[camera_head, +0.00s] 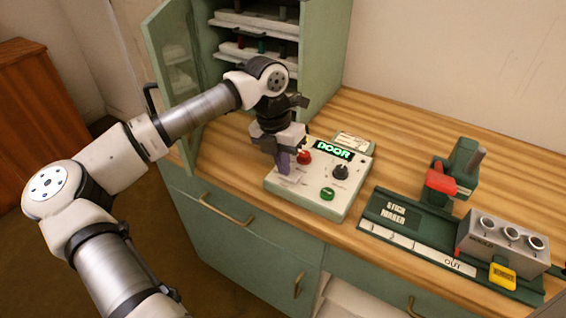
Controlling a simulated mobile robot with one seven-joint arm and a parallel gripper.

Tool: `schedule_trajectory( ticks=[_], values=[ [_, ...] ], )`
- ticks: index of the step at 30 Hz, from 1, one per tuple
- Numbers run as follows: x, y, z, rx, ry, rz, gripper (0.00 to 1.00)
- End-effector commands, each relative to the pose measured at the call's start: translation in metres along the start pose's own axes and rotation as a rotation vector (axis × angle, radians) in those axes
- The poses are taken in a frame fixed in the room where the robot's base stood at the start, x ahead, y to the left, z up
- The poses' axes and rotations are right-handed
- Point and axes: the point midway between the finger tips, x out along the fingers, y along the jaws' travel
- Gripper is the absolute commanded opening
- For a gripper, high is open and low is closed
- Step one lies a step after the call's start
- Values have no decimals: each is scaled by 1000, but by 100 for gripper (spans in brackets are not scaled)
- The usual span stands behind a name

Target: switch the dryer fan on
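No dryer or fan label is legible. The green cabinet (322,45) behind has trays inside, and its door (168,52) stands open. My gripper (285,162) points down over the box's left rear part, left of the red knob. A purple piece shows at its tip; I cannot tell whether it touches the box or whether the fingers are apart.
A dark green stick maker base (408,238) stands to the right, with a red-handled press (466,160) and a grey block with several round holes (515,258). A small labelled plate (354,142) lies behind the control box. The counter's back right is clear.

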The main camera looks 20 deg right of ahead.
Motion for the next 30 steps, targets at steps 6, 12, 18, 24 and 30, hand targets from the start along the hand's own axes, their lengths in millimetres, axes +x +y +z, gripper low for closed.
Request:
schedule_trajectory(
  ticks=[6,12,18,24,30],
  values=[
    [11,-11,-3,9,21,-9,0],
    [11,-20,-3,8,21,-11,0],
    [-5,-22,0,8,16,-8,0],
    [-46,-22,7,1,-1,8,0],
    [-93,-22,8,-1,-4,10,0]
  ],
)
